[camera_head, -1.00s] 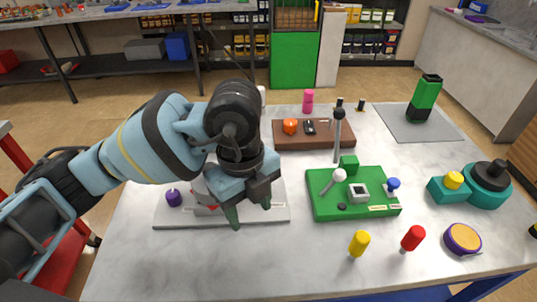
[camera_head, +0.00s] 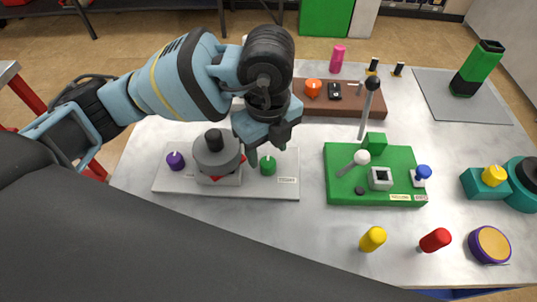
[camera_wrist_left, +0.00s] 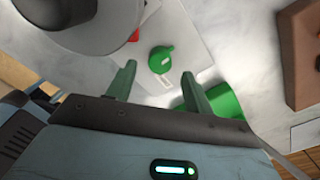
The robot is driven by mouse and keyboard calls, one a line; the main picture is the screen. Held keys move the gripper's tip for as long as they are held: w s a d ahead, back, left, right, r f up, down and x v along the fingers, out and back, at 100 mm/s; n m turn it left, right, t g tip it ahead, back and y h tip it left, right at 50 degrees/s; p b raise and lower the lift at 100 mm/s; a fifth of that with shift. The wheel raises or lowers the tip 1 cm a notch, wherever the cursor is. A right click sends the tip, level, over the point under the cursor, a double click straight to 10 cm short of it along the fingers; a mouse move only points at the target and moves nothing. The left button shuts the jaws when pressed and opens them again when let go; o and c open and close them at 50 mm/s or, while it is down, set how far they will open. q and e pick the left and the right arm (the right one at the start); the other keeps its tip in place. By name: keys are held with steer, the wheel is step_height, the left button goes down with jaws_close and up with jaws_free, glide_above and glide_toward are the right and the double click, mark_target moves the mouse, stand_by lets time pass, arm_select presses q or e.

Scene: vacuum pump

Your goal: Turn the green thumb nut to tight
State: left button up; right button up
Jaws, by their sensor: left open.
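The green thumb nut (camera_head: 267,167) sits at the right end of a pale plate (camera_head: 225,191), beside a grey round pump body (camera_head: 216,156). It has a pale mark on top, and a small label lies on the plate near it. In the left wrist view the green nut (camera_wrist_left: 161,59) shows just beyond the fingertips, between their lines. My left gripper (camera_head: 266,150) is open and empty, its green fingers above and behind the nut, apart from it as far as I can tell. My right gripper is not in view.
A purple knob (camera_head: 176,161) is at the plate's left end. A green board (camera_head: 345,190) with a white-balled lever stands to the right, and a brown block (camera_head: 345,103) behind. Yellow (camera_head: 372,239) and red (camera_head: 435,240) pegs stand in front. A dark part of mine covers the lower left.

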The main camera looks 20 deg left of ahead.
mark_target(268, 162)
arm_select(q)
steer(key=shift+f, duration=1.7)
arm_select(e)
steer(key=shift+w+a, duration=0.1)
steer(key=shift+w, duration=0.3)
arm_select(q)
steer(key=c, duration=1)
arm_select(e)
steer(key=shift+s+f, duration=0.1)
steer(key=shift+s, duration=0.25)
